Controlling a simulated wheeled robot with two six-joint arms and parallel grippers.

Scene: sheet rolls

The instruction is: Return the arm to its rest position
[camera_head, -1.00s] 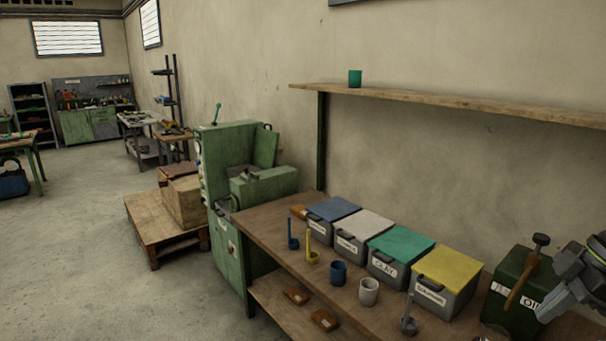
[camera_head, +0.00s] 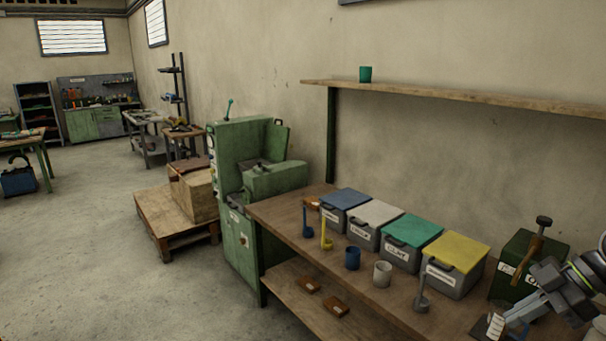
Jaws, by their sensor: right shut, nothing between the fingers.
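My right arm comes in from the right edge in the head view. Its grey gripper (camera_head: 527,306) points down and left, in front of the green oil box at the right end of the bench. The gripper is shut and holds nothing. My left gripper is out of view.
A wooden bench (camera_head: 290,219) carries lidded bins with blue (camera_head: 345,198), white (camera_head: 374,220), green (camera_head: 413,231) and yellow (camera_head: 459,250) lids. A blue cup (camera_head: 352,258), a pale cup (camera_head: 382,274) and upright scoops stand along its front. A dark green oil box (camera_head: 512,263) stands at right. A shelf (camera_head: 450,98) holds a green cup (camera_head: 365,74).

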